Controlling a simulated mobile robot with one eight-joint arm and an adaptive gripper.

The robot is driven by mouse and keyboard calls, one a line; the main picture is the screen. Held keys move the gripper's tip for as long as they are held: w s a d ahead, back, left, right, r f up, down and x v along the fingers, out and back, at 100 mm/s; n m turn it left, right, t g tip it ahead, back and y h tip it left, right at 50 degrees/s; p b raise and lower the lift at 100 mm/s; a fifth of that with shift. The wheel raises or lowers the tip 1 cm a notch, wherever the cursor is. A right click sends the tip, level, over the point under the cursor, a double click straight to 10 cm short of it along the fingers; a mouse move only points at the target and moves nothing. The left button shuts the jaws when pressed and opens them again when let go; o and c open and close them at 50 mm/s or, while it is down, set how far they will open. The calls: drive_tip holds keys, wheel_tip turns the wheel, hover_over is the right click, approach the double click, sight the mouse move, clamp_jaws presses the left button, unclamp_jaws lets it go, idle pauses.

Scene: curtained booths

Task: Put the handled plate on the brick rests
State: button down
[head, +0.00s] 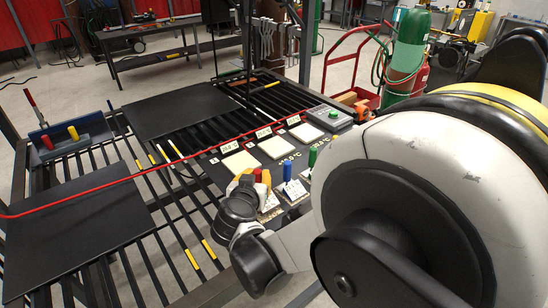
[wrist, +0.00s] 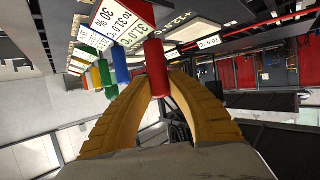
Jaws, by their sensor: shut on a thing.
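My gripper (head: 257,180) is at the near edge of the slatted bench. In the wrist view its two yellow fingers (wrist: 158,93) are closed around an upright red cylinder (wrist: 157,65), which looks like a handle. The red cylinder's top also shows in the head view (head: 257,174). White printed plates (wrist: 122,20) lie close beside it, and I cannot tell which plate the red handle belongs to. Blue (head: 287,168) and green (head: 312,157) handles stand to the right. I cannot pick out the brick rests with certainty; a tan block (head: 348,98) lies at the far right.
Black plates (head: 180,108) lie on the slats. A blue stand (head: 60,138) is at left. A red line (head: 75,195) crosses the bench. Gas cylinders (head: 409,45) stand behind.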

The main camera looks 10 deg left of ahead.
drive_tip(key=shift+f, duration=1.1)
drive_tip(key=shift+b, duration=0.3)
drive_tip(key=shift+f, duration=0.25)
drive_tip(key=c, duration=1.4)
unclamp_jaws()
drive_tip(key=shift+r, duration=0.1)
drive_tip(key=shift+r, duration=0.1)
